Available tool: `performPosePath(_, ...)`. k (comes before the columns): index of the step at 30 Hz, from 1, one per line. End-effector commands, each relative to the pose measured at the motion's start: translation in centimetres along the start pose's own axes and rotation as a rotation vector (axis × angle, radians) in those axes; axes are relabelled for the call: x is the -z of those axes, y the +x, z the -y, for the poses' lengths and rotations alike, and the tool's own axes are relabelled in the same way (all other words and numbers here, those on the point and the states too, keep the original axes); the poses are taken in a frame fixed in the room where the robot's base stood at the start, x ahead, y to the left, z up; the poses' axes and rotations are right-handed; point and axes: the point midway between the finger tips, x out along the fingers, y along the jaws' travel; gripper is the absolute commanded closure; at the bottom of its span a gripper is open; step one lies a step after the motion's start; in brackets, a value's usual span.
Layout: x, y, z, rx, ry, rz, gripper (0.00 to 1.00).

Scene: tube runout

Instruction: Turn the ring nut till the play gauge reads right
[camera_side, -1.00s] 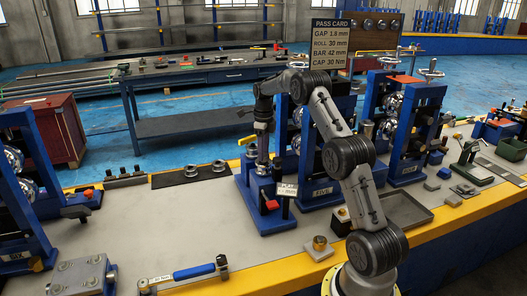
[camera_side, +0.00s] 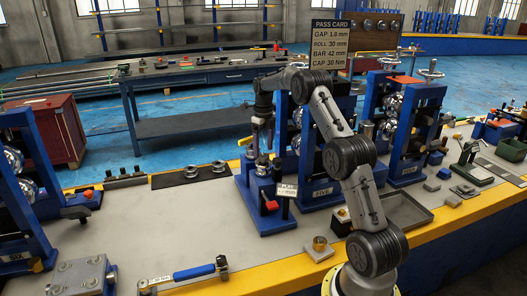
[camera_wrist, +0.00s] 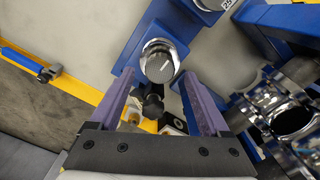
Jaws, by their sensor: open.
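A blue stand (camera_side: 263,212) on the bench carries a silver round top that I take for the ring nut (camera_side: 262,166). In the wrist view the ring nut (camera_wrist: 159,63) is a bright cap with a textured face inside a shiny ring, on a blue block. My gripper (camera_side: 263,148) is above it in the side view. In the wrist view my gripper (camera_wrist: 157,88) is open, its purple fingers spread wide to either side below the nut, with nothing held. A small pale display, likely the play gauge (camera_side: 287,190), stands at the stand's front; its reading is too small to tell.
A pass card (camera_side: 331,44) reads gap 1.8 mm, roll 30 mm, bar 42 mm, cap 30 Nm. A blue roll frame (camera_side: 318,190) stands close right of the stand. A blue-handled torque wrench (camera_side: 190,272) lies at the front edge.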

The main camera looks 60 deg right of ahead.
Motion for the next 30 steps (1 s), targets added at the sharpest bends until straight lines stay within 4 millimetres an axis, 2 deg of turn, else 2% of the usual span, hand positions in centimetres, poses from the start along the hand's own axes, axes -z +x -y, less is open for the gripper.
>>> performPosePath(12,0.0,-3.7,0.0,0.001,0.0,0.001,0.2)
performPosePath(26,0.0,-4.4,0.0,0.001,0.0,0.001,0.2)
performPosePath(30,-0.1,-5.6,0.0,0.001,0.0,0.002,0.2)
